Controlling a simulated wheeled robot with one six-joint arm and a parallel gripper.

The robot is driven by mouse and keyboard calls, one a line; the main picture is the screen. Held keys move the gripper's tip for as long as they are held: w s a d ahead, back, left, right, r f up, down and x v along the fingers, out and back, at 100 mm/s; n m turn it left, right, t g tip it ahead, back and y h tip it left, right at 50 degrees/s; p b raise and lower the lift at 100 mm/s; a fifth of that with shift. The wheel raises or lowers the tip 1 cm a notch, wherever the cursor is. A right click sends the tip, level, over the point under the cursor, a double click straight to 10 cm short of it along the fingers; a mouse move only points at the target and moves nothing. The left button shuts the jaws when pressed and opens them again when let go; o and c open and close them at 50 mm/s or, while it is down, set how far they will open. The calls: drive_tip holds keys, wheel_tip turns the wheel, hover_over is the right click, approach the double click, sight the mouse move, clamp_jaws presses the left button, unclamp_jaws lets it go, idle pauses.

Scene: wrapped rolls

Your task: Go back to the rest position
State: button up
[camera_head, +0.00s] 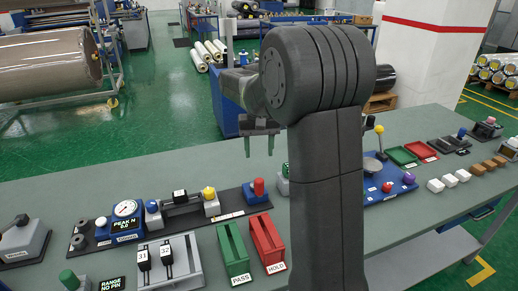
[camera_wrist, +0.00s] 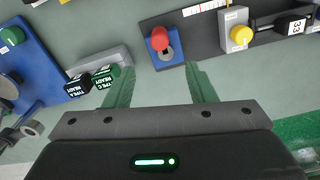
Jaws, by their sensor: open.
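My gripper (camera_head: 259,146) hangs above the grey-green bench (camera_head: 130,178) with its two green fingers pointing down. In the wrist view, my gripper (camera_wrist: 160,72) has its fingers spread wide apart with nothing held between them. A red knob (camera_wrist: 159,40) on a blue pad shows just beyond the fingertips; the gap in height cannot be judged. The red knob (camera_head: 258,187) also shows in the head view, at the right end of a dark board. My arm hides the middle of the bench in the head view.
The bench holds a gauge (camera_head: 125,210), a green PASS tray (camera_head: 233,250), a red HOLD tray (camera_head: 267,240), a blue board (camera_head: 390,187) and white blocks (camera_head: 449,181). In the wrist view, TYPE A and TYPE C plugs (camera_wrist: 92,80) lie left of the fingers. Green floor lies behind the bench.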

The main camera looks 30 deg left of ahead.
sight(260, 180)
drive_tip(key=shift+f, duration=0.1)
idle(0.5)
wheel_tip(260, 180, down, 14)
drive_tip(key=shift+r+p, duration=0.1)
drive_tip(key=shift+p, duration=0.65)
drive_tip(key=shift+w+d+r+n, duration=0.15)
drive_tip(key=shift+n, duration=0.35)
